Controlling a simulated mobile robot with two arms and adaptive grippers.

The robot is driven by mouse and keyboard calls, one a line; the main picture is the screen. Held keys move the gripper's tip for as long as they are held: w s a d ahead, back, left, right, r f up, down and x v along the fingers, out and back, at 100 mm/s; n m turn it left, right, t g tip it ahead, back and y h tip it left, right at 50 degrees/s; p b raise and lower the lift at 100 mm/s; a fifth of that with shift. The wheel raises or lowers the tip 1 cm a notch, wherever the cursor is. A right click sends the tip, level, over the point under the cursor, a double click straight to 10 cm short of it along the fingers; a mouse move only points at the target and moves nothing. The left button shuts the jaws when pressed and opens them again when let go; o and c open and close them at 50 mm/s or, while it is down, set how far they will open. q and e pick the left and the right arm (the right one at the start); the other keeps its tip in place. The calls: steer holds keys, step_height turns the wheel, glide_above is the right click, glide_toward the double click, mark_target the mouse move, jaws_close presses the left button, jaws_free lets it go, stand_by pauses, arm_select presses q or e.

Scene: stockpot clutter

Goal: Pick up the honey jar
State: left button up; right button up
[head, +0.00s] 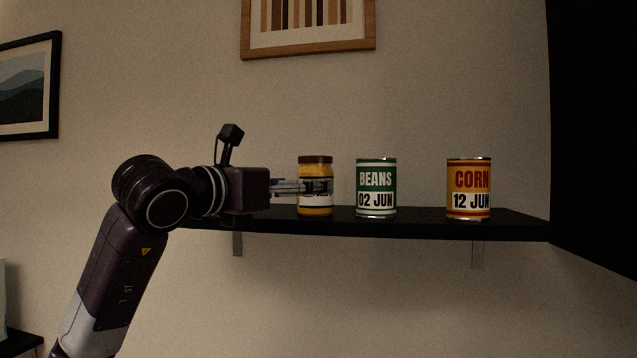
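The honey jar (315,209), amber with a brown lid and a pale label, stands upright on the dark wall shelf (420,228). My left gripper (318,187) reaches in from the left at the jar's mid height. Its near finger lies across the front of the jar and covers part of the label. The other finger is hidden, so I cannot tell whether the gripper is closed on the jar. The jar's base looks level with the cans' bases on the shelf. My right gripper is not in view.
A green BEANS can (376,188) stands close to the right of the jar. A yellow and red CORN can (468,188) stands further right, with free shelf between the cans. A framed striped picture (308,25) hangs above. A dark panel (595,140) bounds the right.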

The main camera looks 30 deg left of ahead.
mark_target(315, 177)
arm_select(q)
steer(key=shift+w+d+r, duration=0.1)
steer(key=shift+w+r, duration=0.15)
steer(key=shift+w, duration=0.1)
steer(key=w+p, duration=0.2)
steer(key=w, duration=0.1)
steer(key=w+p, duration=0.1)
steer(key=shift+w+d+r, duration=0.1)
steer(key=shift+w+r, duration=0.1)
steer(key=shift+r, duration=0.05)
steer(key=shift+w+d+f, duration=0.1)
steer(key=shift+w, duration=0.25)
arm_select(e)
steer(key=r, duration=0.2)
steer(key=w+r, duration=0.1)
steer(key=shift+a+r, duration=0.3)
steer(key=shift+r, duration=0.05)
arm_select(q)
steer(key=shift+s, duration=0.1)
steer(key=c, duration=1.5)
steer(key=shift+c, duration=0.9)
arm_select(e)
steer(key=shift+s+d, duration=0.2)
arm_select(q)
steer(key=shift+r, duration=0.3)
